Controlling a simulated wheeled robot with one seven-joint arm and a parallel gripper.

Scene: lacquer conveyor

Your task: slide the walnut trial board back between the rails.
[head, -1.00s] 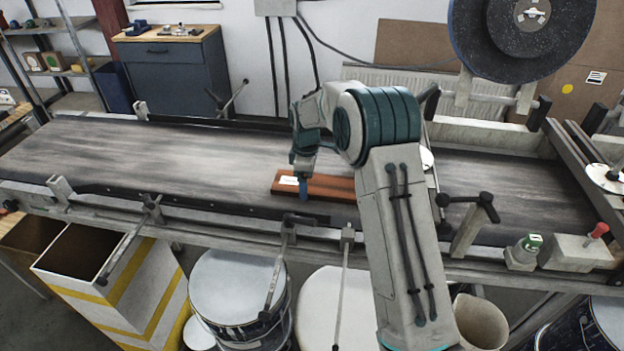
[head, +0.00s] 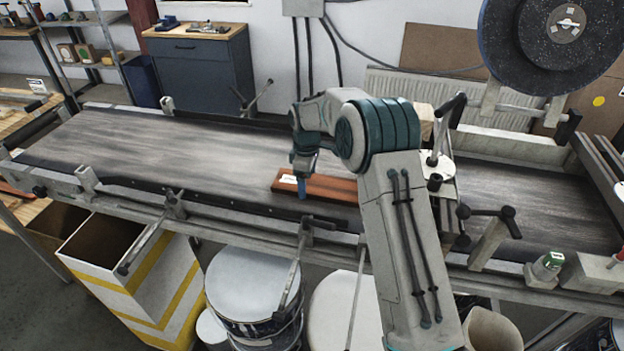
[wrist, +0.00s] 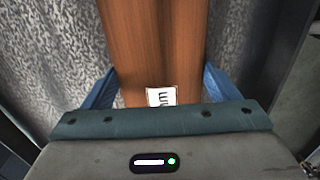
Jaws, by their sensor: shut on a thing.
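The walnut trial board (head: 335,188) is a reddish-brown strip with a white label at its left end. It is at the conveyor belt (head: 190,150), lengthwise along it and close to the near rail (head: 235,207). I cannot tell whether it rests on the belt or hovers just above. My gripper (head: 301,188) is shut on its labelled end, with a blue finger on each side. In the wrist view the board (wrist: 152,45) runs away from my gripper (wrist: 160,92). My arm hides the board's right end. The far rail (head: 235,120) runs along the belt's back edge.
Clamp posts with handles (head: 303,235) stand along the near edge. A white-and-dark device (head: 437,165) stands by the belt right of my arm, with a large dark disc (head: 550,35) above. Drums (head: 252,285) and a striped bin (head: 150,285) stand below. The belt's left is clear.

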